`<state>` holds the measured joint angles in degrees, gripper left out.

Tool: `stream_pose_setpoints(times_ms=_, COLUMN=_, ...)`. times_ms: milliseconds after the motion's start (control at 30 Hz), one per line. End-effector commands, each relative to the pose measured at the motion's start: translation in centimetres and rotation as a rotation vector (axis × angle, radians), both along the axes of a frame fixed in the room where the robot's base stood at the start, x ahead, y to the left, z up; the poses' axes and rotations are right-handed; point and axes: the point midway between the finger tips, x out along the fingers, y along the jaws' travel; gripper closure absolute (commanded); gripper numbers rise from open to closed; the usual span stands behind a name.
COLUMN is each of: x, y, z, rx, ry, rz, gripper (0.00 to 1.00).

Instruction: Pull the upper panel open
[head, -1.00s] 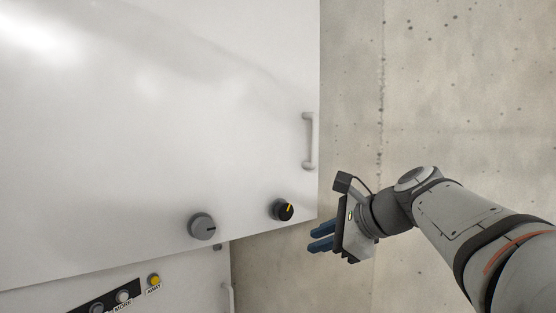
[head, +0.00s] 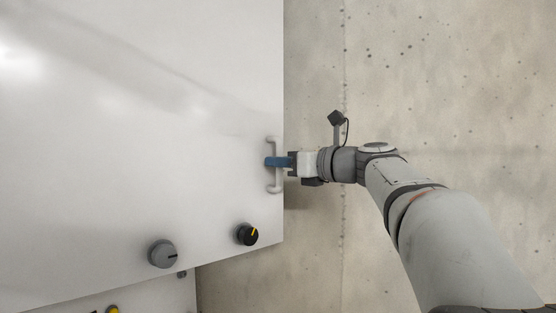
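The upper panel (head: 130,130) is a large white door that fills the left of the head view. Its pale vertical bar handle (head: 274,183) sits near the panel's right edge. My gripper (head: 272,162) is at the middle of this handle, reaching in from the right with its blue fingers pointing left across the bar. The fingers hide the middle of the bar. They overlap in this view, so I cannot tell whether they are closed on it.
A grey knob (head: 163,254) and a black knob with a yellow mark (head: 247,234) sit on the panel below the handle. A lower white panel (head: 150,297) shows beneath. A concrete wall (head: 440,90) lies to the right.

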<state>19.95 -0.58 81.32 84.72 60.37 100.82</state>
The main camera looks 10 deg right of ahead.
Motion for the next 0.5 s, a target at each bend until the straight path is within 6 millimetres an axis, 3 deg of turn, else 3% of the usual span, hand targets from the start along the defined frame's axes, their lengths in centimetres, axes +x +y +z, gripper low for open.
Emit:
stream_pose_setpoints(times_ms=333, x=0.48, y=0.38, z=-0.06, rx=-0.001, ry=0.0, rz=-0.001, gripper=0.81)
stream_pose_setpoints(times_ms=500, x=0.46, y=0.35, z=-0.06, rx=-0.001, ry=0.0, rz=-0.001, gripper=0.94)
